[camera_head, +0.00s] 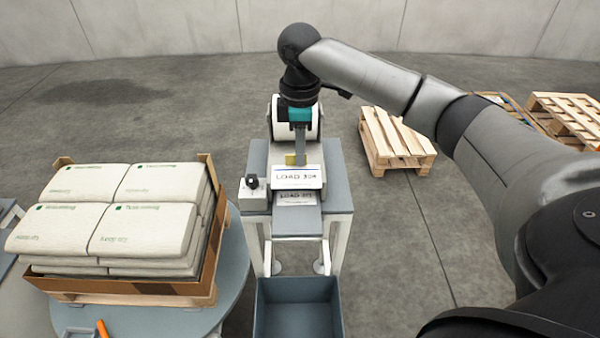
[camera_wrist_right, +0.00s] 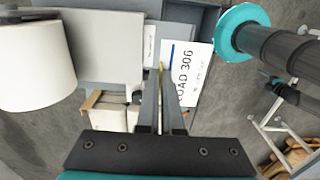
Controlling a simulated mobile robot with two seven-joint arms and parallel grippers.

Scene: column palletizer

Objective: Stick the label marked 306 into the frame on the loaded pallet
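The label marked 306 (camera_wrist_right: 187,75) is a white card with black print and a blue strip along one edge. In the head view the card (camera_head: 298,178) appears raised above the stand's tray, its last digit unclear. My right gripper (camera_head: 297,157) is at its far edge, by a yellow tab. In the wrist view the right gripper's fingers (camera_wrist_right: 160,78) converge there and appear shut on it. My left gripper is out of view. The loaded pallet (camera_head: 140,299) stands at left with stacked white bags inside a cardboard surround. I cannot make out its frame.
A second printed label (camera_head: 297,198) lies on the stand's tray below the card. The printer (camera_head: 282,130) with its white roll stands behind. A control box (camera_head: 253,197) sits left of it. A grey bin (camera_head: 298,310) is in front. Empty pallets (camera_head: 392,140) lie at right.

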